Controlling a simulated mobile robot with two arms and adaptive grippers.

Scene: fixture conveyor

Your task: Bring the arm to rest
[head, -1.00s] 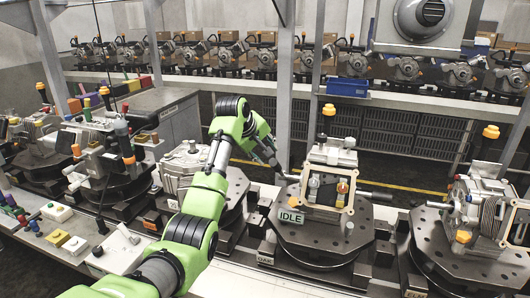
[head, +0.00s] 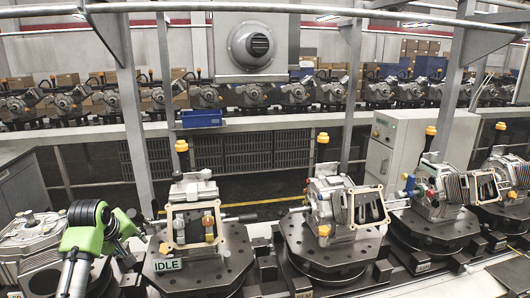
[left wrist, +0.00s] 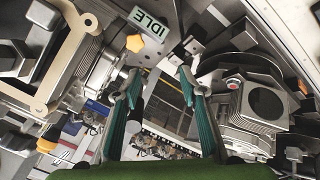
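My left arm, green with black joints, comes in at the lower left of the head view. I cannot tell whether the gripper touches the fixture. My right gripper is in neither view.
The IDLE fixture's dark round plate (head: 205,268) carries a machine part with a tan frame (head: 171,228). More loaded fixtures, such as one with a gasket-framed housing (head: 340,212), stand close by to the right. A blue bin (head: 201,118) sits on the rear rail.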

